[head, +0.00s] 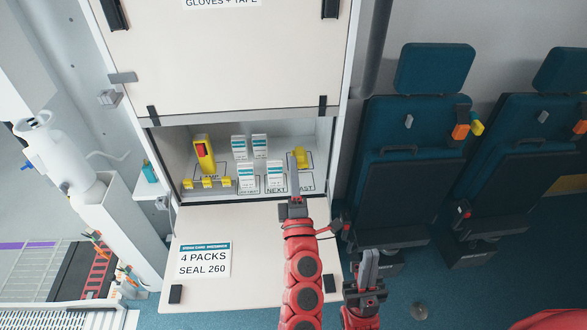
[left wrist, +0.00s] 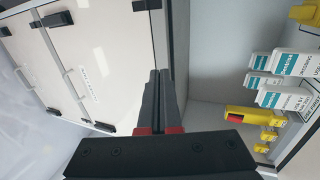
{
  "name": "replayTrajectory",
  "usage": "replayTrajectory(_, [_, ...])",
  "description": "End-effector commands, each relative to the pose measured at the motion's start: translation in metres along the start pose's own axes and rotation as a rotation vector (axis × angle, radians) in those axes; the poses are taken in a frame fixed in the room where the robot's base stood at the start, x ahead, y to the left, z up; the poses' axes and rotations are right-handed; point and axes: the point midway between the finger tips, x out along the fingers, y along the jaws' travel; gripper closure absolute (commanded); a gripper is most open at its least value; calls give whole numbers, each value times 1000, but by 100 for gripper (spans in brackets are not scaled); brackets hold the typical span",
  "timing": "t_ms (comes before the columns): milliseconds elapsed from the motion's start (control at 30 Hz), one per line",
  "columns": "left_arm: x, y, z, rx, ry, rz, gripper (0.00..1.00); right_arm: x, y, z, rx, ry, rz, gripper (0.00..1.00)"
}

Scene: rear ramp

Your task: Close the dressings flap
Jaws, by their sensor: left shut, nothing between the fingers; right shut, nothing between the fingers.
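The dressings flap (head: 250,240) is a cream panel hinged at the lower edge of an open compartment. It hangs open, folded down toward me, with a label reading "4 PACKS SEAL 260". My left gripper (head: 292,172) is shut and empty, in front of the right part of the compartment opening, with its arm above the flap. It also shows shut in the left wrist view (left wrist: 158,90). I cannot tell whether it touches anything. My right gripper (head: 369,262) is shut and empty, to the right of the flap. The left arm hides part of the flap.
White packs (head: 247,175) stand in the compartment, beside a yellow and red device (head: 204,155) and yellow clips. A closed panel (head: 220,60) is above. Blue seats (head: 410,150) stand to the right. A white cylinder (head: 55,150) is at the left.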

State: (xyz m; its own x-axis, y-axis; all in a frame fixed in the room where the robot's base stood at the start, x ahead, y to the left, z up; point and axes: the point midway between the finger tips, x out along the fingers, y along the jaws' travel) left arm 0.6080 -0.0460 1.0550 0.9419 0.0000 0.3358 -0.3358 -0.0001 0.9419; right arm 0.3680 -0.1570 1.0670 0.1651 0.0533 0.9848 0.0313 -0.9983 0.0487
Motion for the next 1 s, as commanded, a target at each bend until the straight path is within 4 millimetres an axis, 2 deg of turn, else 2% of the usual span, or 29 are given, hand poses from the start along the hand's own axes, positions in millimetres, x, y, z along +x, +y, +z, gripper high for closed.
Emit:
replayTrajectory(233, [0, -1, 0, 0, 0, 0, 100, -2, 0, 0, 0, 0, 0, 100])
replayTrajectory(367, [-3, -13, 0, 1, 0, 0, 100, -14, -1, 2, 0, 0, 0, 100])
replayTrajectory(567, [-10, -51, 0, 0, 1, 0, 100, -52, -3, 9, 0, 0, 0, 100])
replayTrajectory(800, [-29, -102, 2, 3, -3, -1, 100, -73, -4, 12, 0, 0, 0, 100])
replayTrajectory(1000, [-38, -128, 1, 1, -1, 0, 100, -83, -4, 14, 0, 0, 0, 100])
